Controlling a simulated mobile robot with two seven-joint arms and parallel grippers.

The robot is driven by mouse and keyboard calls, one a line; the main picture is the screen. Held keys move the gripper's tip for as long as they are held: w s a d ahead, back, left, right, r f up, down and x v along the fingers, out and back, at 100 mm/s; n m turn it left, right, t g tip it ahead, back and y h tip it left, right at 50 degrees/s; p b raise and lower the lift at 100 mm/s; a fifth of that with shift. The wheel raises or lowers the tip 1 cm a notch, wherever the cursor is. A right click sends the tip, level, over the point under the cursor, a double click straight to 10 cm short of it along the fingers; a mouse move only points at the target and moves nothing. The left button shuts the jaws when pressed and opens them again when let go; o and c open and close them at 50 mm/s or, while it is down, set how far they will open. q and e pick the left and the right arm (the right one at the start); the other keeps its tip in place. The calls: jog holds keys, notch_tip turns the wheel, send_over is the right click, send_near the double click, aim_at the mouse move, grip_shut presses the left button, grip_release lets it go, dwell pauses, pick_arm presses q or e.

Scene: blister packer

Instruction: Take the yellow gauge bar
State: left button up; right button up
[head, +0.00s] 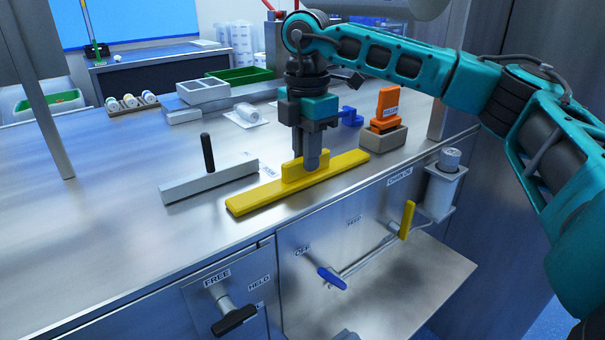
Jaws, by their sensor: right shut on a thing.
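The yellow gauge bar (262,198) lies flat on the steel worktop near its front edge, with a raised yellow grip block (293,174) along its middle. My right gripper (311,163) points down from above and is shut on that raised grip block. Its fingers hide part of the block. The bar appears to rest on the worktop. My left gripper is not in view.
A grey bar with a black upright handle (208,155) lies just left of the yellow bar. An orange piece (386,108) stands in a beige block behind its right end. Below the front edge are a black-handled lever (235,319) and a blue-handled one (331,278). The worktop's left front is clear.

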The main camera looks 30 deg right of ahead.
grip_shut()
jog(key=shift+r+p, duration=0.85)
jog(key=shift+r, duration=0.1)
jog(key=shift+r+p, duration=0.7)
jog(key=shift+r, duration=0.05)
jog(key=shift+r+p, duration=0.75)
jog(key=shift+r, duration=0.05)
